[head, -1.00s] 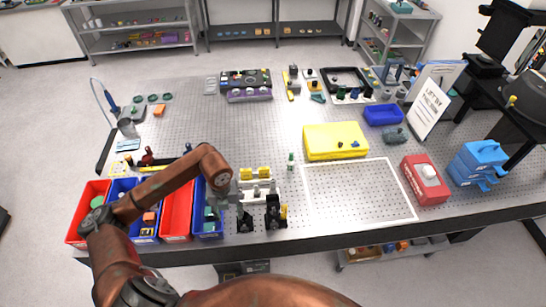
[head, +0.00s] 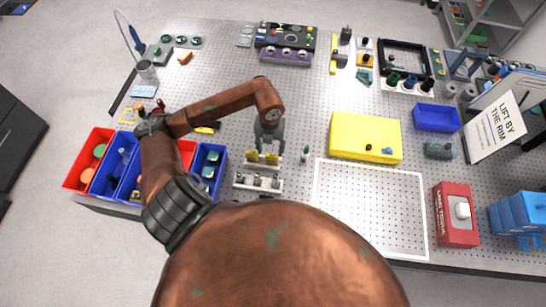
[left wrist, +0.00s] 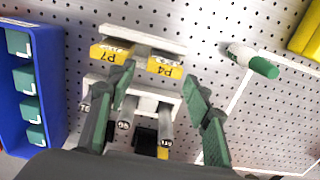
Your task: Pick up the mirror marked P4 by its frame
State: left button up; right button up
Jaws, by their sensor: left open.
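The mirror marked P4 (left wrist: 165,68) shows as a yellow frame with an upside-down label in a white rack (left wrist: 150,42). In the head view it appears to be the right one of two yellow pieces (head: 272,158). The mirror marked P7 (left wrist: 109,54) stands close on its left in the same rack. My left gripper (head: 269,148) is open and empty, pointing down at the rack. In the left wrist view its fingertips (left wrist: 160,72) appear on either side of P4, the left one between P7 and P4. I cannot tell whether they touch. My right gripper is out of view.
A second white rack (head: 257,182) with grey and black labelled pieces is just in front. Blue and red bins (head: 90,160) stand left. The white-outlined board area (head: 370,210) is clear.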

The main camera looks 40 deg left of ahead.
aim_at(272, 156)
pick_arm(q)
jog(key=shift+w+d+f+p, duration=0.2)
jog(key=shift+f+p, duration=0.1)
jog(key=shift+f, duration=0.3)
jog(key=shift+w+d+f+p, duration=0.15)
jog(key=shift+f+p, duration=0.1)
jog(key=shift+f, duration=0.3)
notch_tip(272, 156, down, 2)
jog(key=shift+s+f+p, duration=0.1)
jog(key=shift+f+p, duration=0.1)
jog(key=shift+p, duration=0.1)
jog(key=shift+s+f, duration=0.15)
jog(key=shift+f, duration=0.2)
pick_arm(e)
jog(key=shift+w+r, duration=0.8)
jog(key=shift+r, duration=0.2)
pick_arm(q)
jog(key=shift+f, duration=0.1)
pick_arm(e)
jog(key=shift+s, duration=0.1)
pick_arm(q)
jog(key=c, duration=1)
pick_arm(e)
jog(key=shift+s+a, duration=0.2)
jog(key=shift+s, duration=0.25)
